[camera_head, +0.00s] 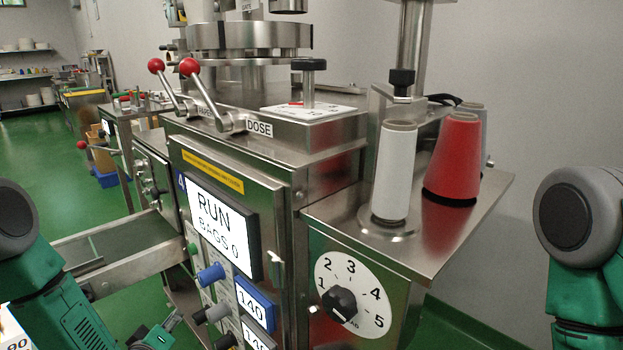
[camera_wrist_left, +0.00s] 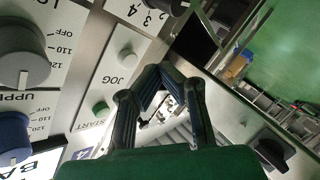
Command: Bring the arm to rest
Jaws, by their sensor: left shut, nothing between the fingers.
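My left arm (camera_head: 45,300) comes in at the lower left of the head view. My left gripper (camera_head: 165,332) shows at the bottom edge, in front of the teabag machine (camera_head: 300,220) and left of its knobs. In the left wrist view the fingers (camera_wrist_left: 161,72) meet at their tips, shut and empty. The machine's panel, with a JOG button (camera_wrist_left: 124,60) and a green START button (camera_wrist_left: 101,109), lies left of the fingers there. Part of my right arm (camera_head: 580,250) shows at the right edge; its gripper is out of view.
The machine's display (camera_head: 217,225) reads RUN, BAGS 0. A white spool (camera_head: 395,170) and a red spool (camera_head: 452,155) stand on the side shelf. A numbered dial (camera_head: 352,290) is below. Two red-knobbed levers (camera_head: 190,67) stick up. A conveyor (camera_head: 110,247) runs left.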

